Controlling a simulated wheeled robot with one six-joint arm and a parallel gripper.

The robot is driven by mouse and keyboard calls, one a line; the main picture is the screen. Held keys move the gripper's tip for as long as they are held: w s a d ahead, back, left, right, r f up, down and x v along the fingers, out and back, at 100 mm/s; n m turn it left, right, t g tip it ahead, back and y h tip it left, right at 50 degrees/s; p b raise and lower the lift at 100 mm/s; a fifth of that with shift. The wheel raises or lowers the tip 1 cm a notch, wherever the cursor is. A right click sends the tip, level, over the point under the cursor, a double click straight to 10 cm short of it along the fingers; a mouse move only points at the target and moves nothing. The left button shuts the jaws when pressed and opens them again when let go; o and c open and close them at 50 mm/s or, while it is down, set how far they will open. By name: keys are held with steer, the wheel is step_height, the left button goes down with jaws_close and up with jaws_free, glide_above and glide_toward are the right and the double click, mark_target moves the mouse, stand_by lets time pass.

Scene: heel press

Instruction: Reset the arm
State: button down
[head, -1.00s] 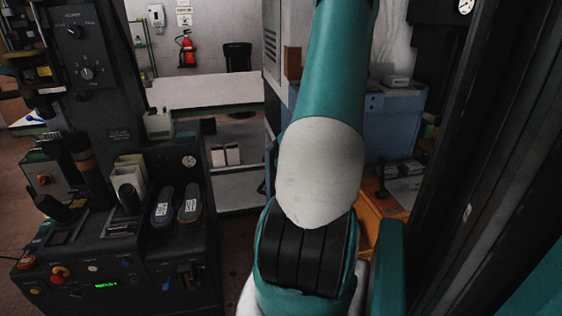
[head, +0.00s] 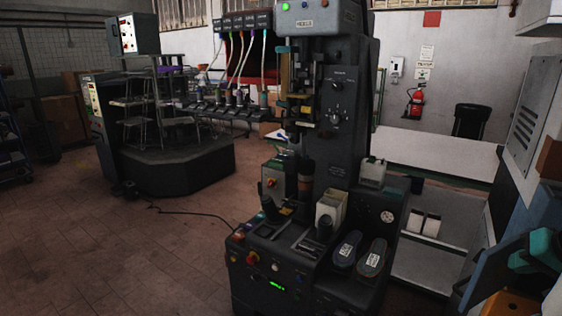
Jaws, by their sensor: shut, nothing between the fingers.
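My gripper is not in the head view, and I cannot make out any sure part of my arm there. The dark heel press (head: 345,135) stands right of the middle. Its front panel (head: 262,272) has a lit green display and several coloured knobs. Two shoe-shaped pieces with white labels, a left one (head: 346,250) and a right one (head: 372,259), lie side by side on its right-hand shelf. A pale upright holder (head: 331,207) stands behind the panel.
A dark multi-station machine (head: 170,165) stands at the back left. A cable (head: 185,212) crosses the open tiled floor (head: 130,250). Blue and teal equipment fills the right edge.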

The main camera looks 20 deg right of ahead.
steer(key=w+a+r+n+g+y+b, duration=0.2)
steer(key=w+a+n, duration=0.35)
steer(key=a, duration=0.75)
steer(key=w+a+r+n+g+y+b, duration=0.1)
steer(key=w+a+r+n+y, duration=0.2)
steer(key=w+a, duration=0.8)
steer(key=s+a+r+n+g+b, duration=0.1)
steer(key=s+a+n+g, duration=0.1)
steer(key=s+a+n, duration=0.2)
steer(key=s+a+r+n+g+b, duration=0.1)
steer(key=s+a+n, duration=0.3)
steer(key=s+a, duration=0.7)
steer(key=a+g+b, duration=0.1)
steer(key=a, duration=0.7)
steer(key=shift+s+a+r+n, duration=0.15)
steer(key=shift+a+n, duration=0.1)
steer(key=shift+n, duration=0.1)
